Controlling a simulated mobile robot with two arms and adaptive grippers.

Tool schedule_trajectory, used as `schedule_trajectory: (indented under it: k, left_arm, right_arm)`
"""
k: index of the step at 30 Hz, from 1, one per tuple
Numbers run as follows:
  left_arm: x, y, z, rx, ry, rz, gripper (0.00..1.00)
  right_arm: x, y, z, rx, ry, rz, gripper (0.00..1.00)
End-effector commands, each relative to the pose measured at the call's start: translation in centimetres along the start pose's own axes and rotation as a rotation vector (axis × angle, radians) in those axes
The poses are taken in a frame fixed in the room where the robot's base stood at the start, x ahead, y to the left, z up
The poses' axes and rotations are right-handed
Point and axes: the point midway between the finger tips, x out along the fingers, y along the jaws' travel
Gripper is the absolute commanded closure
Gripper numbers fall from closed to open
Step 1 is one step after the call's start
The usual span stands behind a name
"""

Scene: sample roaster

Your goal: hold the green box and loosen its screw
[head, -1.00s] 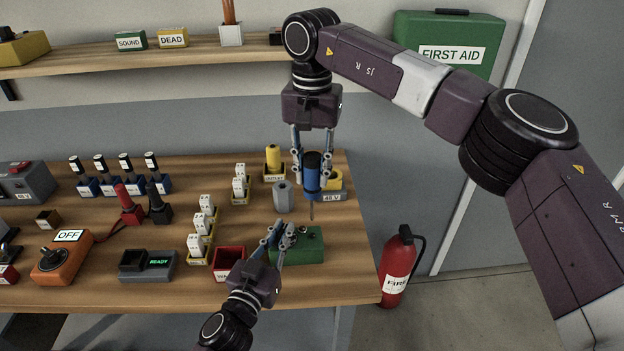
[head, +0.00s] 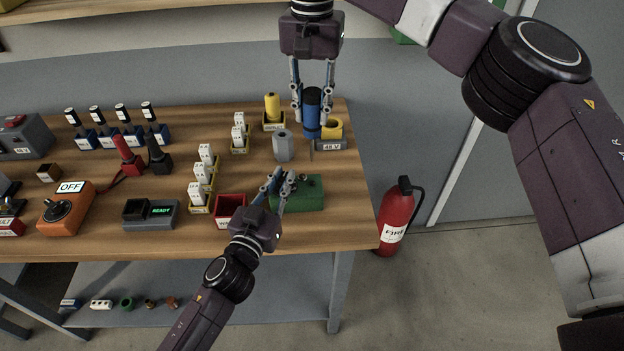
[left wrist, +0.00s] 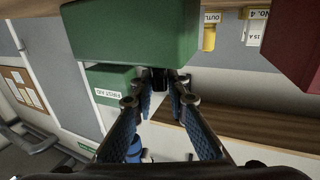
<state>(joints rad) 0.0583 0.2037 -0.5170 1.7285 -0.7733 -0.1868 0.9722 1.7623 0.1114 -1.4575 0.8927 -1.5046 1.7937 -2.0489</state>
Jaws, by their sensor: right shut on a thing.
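The green box (head: 312,199) sits near the right end of the bench; a small dark round spot on its top may be the screw. My left gripper (head: 277,184) is at the box's left side. In the left wrist view the box (left wrist: 135,30) fills the upper left, and the open fingers (left wrist: 157,92) stand on either side of a black piece (left wrist: 158,78) at the box. My right gripper (head: 312,112) is shut on a blue screwdriver (head: 312,104), held upright with its thin shaft pointing down behind the box, apart from it.
A fire extinguisher (head: 396,212) stands on the floor right of the bench.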

Motion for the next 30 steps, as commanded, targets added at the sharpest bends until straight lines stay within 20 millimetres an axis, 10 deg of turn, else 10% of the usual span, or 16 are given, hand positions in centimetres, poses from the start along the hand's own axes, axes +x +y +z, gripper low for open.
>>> schedule_trajectory:
  k: [16, 30]
  left_arm:
    - [-0.8, 0.0, 0.1, -0.001, -0.001, -0.001, 0.68]
    - [-9.3, 0.0, 0.1, -0.002, -0.003, -0.001, 0.68]
  right_arm:
    - [0.0, 0.0, 0.0, 0.000, 0.000, 0.000, 1.00]
    - [0.0, 0.0, 0.0, 0.000, 0.000, -0.001, 1.00]
